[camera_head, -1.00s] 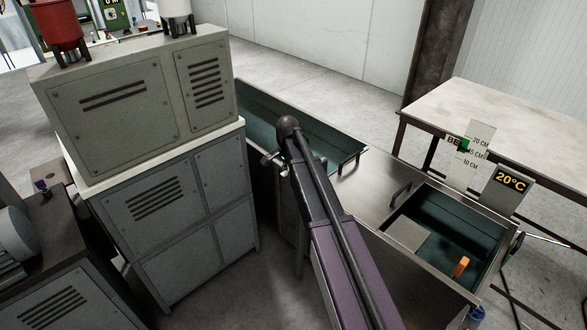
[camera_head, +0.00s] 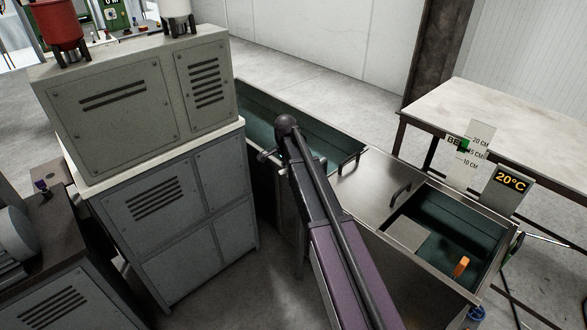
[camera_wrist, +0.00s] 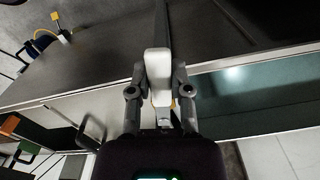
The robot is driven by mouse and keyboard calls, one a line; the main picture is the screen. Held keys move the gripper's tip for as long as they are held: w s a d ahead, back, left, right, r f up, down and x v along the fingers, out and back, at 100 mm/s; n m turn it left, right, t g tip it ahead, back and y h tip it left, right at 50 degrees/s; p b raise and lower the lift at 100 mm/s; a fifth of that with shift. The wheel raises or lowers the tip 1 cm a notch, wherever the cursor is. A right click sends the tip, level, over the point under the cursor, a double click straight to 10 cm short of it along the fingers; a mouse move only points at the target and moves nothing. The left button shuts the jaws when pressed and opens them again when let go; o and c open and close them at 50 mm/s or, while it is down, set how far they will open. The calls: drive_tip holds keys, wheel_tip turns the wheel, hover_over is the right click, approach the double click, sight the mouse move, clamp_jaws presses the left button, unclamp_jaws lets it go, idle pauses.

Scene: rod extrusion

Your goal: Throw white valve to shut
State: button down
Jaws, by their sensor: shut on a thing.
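The white valve (camera_wrist: 158,85) shows in the wrist view as an upright white handle just above the middle of the picture. My gripper (camera_wrist: 160,72) has its two grey fingers on either side of the handle and is shut on it. In the head view the valve and my fingers cannot be made out. Only my arm shows there, reaching over the steel water trough.
The long trough (camera_head: 335,148) runs beside a grey cabinet (camera_head: 165,205). A basin (camera_head: 455,228) with an orange piece (camera_head: 461,266) lies to the right. A table (camera_head: 510,115) and a 20°C display (camera_head: 509,180) stand beyond it.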

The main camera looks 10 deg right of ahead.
drive_tip(key=shift+w, duration=0.15)
drive_tip(key=shift+w+a+m, duration=0.15)
drive_tip(key=shift+w+m, duration=0.3)
drive_tip(key=shift+m, duration=0.55)
drive_tip(key=shift+w+m, duration=0.6)
drive_tip(key=shift+m, duration=0.4)
drive_tip(key=shift+w+m, duration=0.55)
drive_tip(key=shift+m, duration=0.45)
drive_tip(key=shift+w, duration=0.1)
